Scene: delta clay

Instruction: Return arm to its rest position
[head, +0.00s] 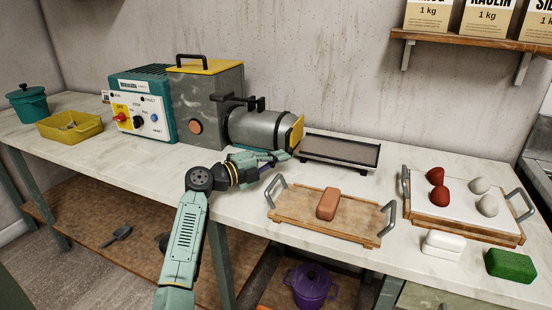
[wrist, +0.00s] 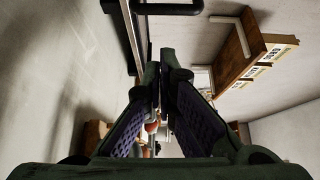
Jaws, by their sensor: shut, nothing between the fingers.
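My gripper (head: 286,156) is over the worktop in the head view, in front of the grey barrel of the machine and left of the wooden tray. In the wrist view my gripper (wrist: 164,84) shows its two dark padded fingers closed together at the tips, with nothing held between them. My arm is bent at the elbow and reaches up from the bottom of the head view toward the machine.
The machine (head: 206,105) stands behind my arm, with a dark metal tray (head: 340,150) beside it. A wooden tray (head: 290,205) holds a terracotta block (head: 328,203). A second tray (head: 455,222) holds red and whitish lumps. White (head: 443,245) and green (head: 511,265) blocks lie in front. A shelf (head: 480,42) hangs above.

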